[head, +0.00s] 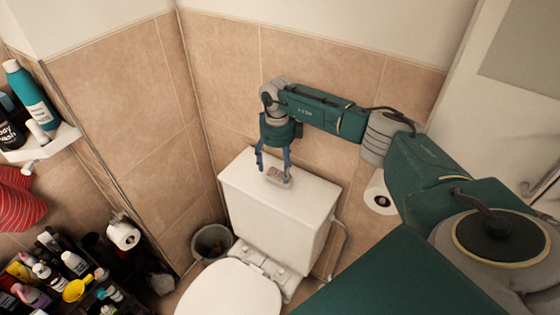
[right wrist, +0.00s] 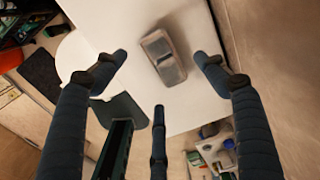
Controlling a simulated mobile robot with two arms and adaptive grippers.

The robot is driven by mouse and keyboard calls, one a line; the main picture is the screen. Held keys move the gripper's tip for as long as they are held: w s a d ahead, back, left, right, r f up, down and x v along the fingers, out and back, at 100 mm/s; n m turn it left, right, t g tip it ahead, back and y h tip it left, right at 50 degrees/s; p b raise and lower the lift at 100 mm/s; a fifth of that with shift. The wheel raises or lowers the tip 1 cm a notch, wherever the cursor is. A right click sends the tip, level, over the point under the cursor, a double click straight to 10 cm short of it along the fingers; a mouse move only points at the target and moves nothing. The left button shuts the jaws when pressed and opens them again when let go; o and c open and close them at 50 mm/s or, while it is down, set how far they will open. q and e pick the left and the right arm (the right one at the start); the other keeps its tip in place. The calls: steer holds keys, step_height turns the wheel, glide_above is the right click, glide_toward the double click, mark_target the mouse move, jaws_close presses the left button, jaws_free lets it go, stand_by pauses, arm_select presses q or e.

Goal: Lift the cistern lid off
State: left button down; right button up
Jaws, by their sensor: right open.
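The white cistern lid (head: 310,193) lies flat on the cistern (head: 268,228) behind the toilet, against the tiled wall. A grey metal flush button plate (head: 278,177) sits on the lid's top. My right gripper (head: 273,172) points down over the lid, its fingers open on either side of the button plate. In the right wrist view the lid (right wrist: 120,22) fills the upper middle. The button plate (right wrist: 163,55) shows between the open fingertips (right wrist: 160,57), with clear gaps to both. I cannot tell whether the fingertips touch the lid. My left gripper is not in view.
The toilet seat cover (head: 232,290) is down in front of the cistern. A small bin (head: 211,243) stands left of it. A toilet roll (head: 380,201) is at the right. Crowded bottles (head: 75,264) fill the lower left, and a corner shelf (head: 40,142) is above.

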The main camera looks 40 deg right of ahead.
mark_target(278, 175)
step_height(278, 175, down, 5)
steer(key=shift+b, duration=1.1)
steer(key=shift+f, duration=0.25)
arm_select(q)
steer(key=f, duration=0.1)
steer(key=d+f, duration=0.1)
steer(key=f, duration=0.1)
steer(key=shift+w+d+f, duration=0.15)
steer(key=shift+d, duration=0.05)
arm_select(e)
steer(key=shift+r, duration=0.1)
